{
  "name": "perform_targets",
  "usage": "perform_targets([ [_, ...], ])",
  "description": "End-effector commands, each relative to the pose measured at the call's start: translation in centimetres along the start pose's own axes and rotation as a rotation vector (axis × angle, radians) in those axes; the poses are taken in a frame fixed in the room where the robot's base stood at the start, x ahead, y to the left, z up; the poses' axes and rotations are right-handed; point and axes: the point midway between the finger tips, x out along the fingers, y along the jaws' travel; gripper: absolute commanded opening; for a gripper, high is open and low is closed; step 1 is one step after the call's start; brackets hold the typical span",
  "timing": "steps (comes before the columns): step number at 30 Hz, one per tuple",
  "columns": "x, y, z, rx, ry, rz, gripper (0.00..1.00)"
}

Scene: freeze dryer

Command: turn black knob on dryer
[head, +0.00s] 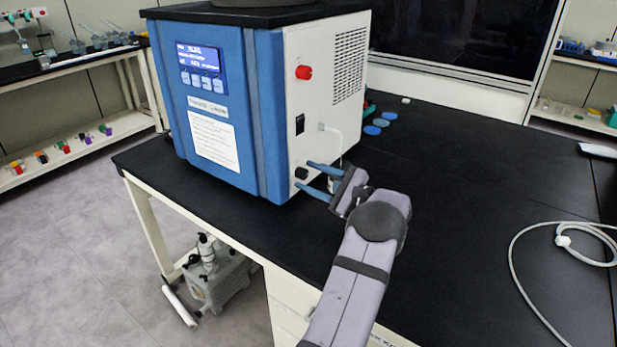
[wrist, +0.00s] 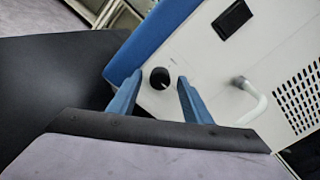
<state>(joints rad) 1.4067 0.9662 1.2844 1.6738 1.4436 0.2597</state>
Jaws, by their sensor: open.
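The blue and white freeze dryer (head: 215,105) stands on the black bench. Its black knob (head: 301,173) is low on the white side panel, near the front edge. In the wrist view the knob (wrist: 160,78) appears as a round black dial between and just beyond the two blue fingertips. My gripper (head: 302,176) is open, its fingers pointing at the panel with the knob between them. It also shows in the wrist view (wrist: 158,80). The fingers do not appear to touch the knob, though the exact gap is hard to tell.
A black switch (head: 299,124) and a red knob (head: 304,73) are higher on the same panel. A white hose (head: 333,135) leaves the panel to the right of the knob. Blue discs (head: 373,129) lie behind. The bench (head: 450,200) is largely clear at right, apart from a coiled cable (head: 562,240).

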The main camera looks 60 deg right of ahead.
Motion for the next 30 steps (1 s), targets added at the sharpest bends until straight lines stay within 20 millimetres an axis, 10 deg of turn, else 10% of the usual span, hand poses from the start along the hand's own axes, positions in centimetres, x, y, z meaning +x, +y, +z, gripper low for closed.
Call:
perform_targets([
  [13,-5.7,0.0,-0.1,-0.001,0.001,-0.002,0.45],
  [30,-6.4,0.0,0.0,0.0,0.0,0.0,0.45],
])
